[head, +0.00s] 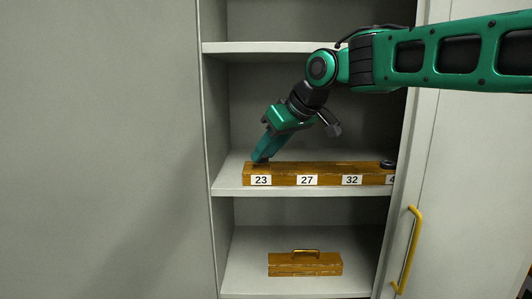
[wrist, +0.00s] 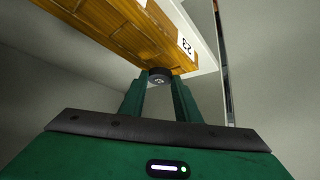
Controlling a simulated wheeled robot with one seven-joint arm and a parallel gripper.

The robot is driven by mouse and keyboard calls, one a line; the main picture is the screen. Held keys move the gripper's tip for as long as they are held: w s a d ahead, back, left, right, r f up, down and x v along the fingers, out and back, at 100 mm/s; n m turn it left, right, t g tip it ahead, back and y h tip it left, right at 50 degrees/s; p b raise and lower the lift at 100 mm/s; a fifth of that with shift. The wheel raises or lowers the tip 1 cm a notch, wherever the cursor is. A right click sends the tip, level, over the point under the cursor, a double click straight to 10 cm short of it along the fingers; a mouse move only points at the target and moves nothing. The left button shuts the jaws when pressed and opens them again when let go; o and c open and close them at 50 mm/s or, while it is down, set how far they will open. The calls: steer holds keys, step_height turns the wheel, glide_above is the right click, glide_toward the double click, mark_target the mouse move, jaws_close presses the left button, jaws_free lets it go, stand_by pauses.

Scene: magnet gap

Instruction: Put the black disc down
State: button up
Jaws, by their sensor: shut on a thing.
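The black disc (wrist: 158,76) sits between the fingertips of my gripper (wrist: 160,84) in the wrist view. My gripper (head: 261,157) is shut on it and points down at the left end of a long wooden block (head: 330,169), above the label 23. In the head view the fingers mostly hide the disc; only a dark bit shows at the tips. The disc is at or very near the block's top, and I cannot tell whether it touches. The block also shows in the wrist view (wrist: 125,30).
The block lies on the middle shelf (head: 225,188) of a cabinet, with labels 23, 27, 32 and a partly hidden one. Another dark round piece (head: 388,164) sits at its right end. A wooden box with a handle (head: 305,264) stands below. A door with a yellow handle (head: 407,250) is at right.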

steer(key=shift+f, duration=0.4)
steer(key=shift+f, duration=0.2)
steer(key=o, duration=1.2)
steer(key=shift+c, duration=0.2)
steer(key=shift+r, duration=0.35)
steer(key=v, duration=1.2)
steer(key=shift+r, duration=0.2)
steer(key=shift+d, duration=0.1)
